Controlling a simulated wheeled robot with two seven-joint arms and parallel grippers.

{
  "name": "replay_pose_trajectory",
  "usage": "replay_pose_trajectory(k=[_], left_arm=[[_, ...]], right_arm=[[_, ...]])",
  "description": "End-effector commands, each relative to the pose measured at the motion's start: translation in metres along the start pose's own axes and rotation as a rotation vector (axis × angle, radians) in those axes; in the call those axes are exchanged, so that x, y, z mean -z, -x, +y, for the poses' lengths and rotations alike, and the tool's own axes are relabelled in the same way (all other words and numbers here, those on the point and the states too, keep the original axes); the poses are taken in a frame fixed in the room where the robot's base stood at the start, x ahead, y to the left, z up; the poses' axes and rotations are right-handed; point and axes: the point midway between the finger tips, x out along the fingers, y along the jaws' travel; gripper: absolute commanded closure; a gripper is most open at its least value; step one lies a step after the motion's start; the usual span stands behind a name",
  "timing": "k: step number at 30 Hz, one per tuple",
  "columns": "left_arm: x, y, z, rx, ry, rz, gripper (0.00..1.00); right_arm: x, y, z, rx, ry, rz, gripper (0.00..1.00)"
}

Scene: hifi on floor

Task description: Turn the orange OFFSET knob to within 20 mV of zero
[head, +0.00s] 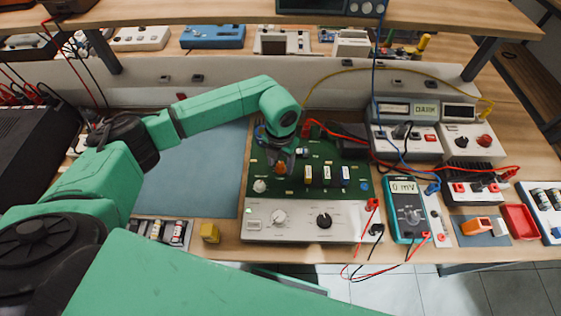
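The orange OFFSET knob (280,168) stands on the green circuit board (325,150) above the grey front panel. My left gripper (281,157) points down right at the knob and partly hides it. The view is too small to tell whether its fingers are closed on the knob or just around it. The teal multimeter (405,215) lies right of the board, and its display (403,187) appears to read 0 mV. My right gripper is out of view.
Red test leads (372,204) run near the board's right edge. Power and display boxes (405,130) stand at the back right. A yellow block (209,233) lies left of the front panel. A blue mat (195,180) is bare under my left arm.

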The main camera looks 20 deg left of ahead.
Motion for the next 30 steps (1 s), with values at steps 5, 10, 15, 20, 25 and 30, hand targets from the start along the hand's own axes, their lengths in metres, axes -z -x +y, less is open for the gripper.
replay_pose_trajectory(k=[5,10,15,20,25,30], left_arm=[[-0.001,0.009,0.000,0.001,-0.001,-0.003,0.41],[-0.002,0.048,0.000,0.000,-0.002,-0.007,0.41],[-0.001,0.100,0.000,-0.001,0.000,-0.007,0.41],[-0.001,0.134,0.000,-0.001,0.000,-0.004,0.41],[0.001,0.146,0.000,0.000,0.000,0.000,0.41],[0.000,0.146,0.000,0.000,0.000,0.000,0.41]], right_arm=[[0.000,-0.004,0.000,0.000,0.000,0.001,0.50],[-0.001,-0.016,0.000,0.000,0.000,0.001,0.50],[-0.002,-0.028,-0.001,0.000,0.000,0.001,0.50],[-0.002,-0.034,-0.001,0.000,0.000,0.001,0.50],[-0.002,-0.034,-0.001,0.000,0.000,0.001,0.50],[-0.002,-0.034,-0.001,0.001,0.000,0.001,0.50]])
